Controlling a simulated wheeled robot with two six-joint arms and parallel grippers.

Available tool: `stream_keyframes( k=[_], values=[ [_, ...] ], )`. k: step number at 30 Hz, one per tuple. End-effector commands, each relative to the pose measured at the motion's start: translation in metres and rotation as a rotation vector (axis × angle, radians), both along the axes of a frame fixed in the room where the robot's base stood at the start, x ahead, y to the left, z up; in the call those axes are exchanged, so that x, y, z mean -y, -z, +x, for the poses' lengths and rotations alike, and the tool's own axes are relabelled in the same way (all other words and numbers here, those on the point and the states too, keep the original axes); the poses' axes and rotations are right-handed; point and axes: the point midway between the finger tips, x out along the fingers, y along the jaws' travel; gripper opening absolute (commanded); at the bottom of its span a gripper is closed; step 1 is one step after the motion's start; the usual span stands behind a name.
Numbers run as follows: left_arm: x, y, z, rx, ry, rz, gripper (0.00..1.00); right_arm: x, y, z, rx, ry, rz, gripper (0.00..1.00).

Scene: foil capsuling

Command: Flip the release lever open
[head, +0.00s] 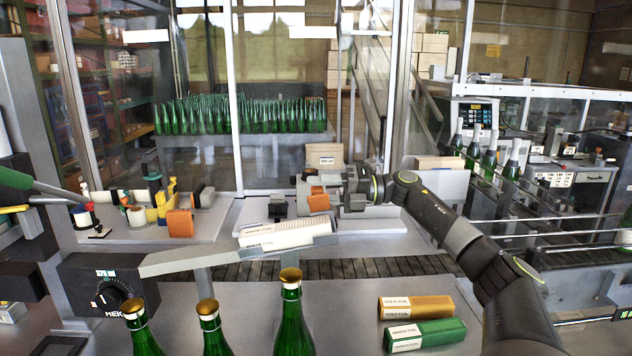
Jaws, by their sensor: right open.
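I cannot clearly make out the release lever. An orange part (318,200) shows at my right gripper (322,187), above the back of a pale table. My right arm comes in from the lower right, and its gripper is open. The gripper's dark body hides part of what is there; I cannot tell whether it touches the orange part. A white stack of sleeves (285,235) lies on a slanted grey chute (190,261) just below the gripper. My left gripper does not show.
Green bottles with gold tops (291,315) stand at the front. A gold foil box (415,307) and a green foil box (425,335) lie at the front right. A dial box (108,285) is at the left. Small tools and an orange block (180,223) crowd the left tabletop.

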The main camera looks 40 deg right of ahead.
Motion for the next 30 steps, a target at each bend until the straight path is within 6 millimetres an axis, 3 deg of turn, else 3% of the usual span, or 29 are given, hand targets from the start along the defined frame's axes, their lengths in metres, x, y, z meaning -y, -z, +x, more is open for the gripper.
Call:
stream_keyframes(
  k=[12,22,30],
  values=[
    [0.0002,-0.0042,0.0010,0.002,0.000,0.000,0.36,-0.0073,0.0001,0.0061,0.000,0.001,0.000,0.46],
    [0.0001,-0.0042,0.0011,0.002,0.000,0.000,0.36,-0.0070,0.0001,0.0059,0.000,0.001,0.000,0.05],
    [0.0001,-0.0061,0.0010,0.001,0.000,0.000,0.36,-0.0061,-0.0001,0.0068,-0.020,0.005,0.017,0.02]
  ],
)
